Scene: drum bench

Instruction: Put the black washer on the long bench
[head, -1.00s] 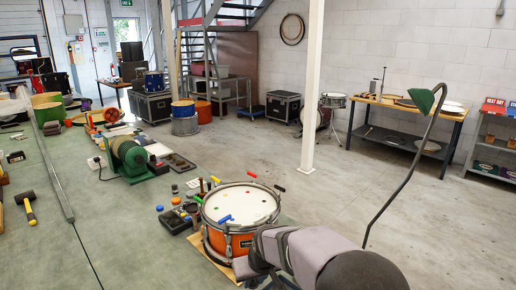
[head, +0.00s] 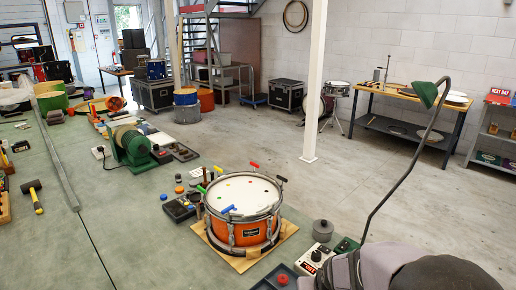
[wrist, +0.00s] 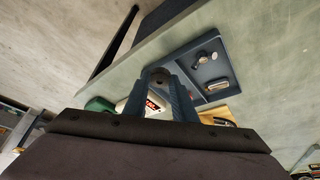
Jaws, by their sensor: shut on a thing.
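My gripper (wrist: 165,88) points down over the bench edge in the wrist view, its two dark fingers closed toward each other. A small dark round piece with a hole, which looks like the black washer (wrist: 158,75), is held between the fingertips. In the head view my gripper and the washer are hidden; only my arm shows at the lower right. The long bench (head: 120,240) is the large green-topped surface on the left and in front, and its top also shows in the wrist view (wrist: 268,50).
An orange drum (head: 245,232) stands on a wooden board. A dark tray (wrist: 222,72) with metal parts lies near the bench edge, close to a white box with a red display (head: 314,262) and a grey cylinder (head: 322,230). Bare green top lies left of the drum.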

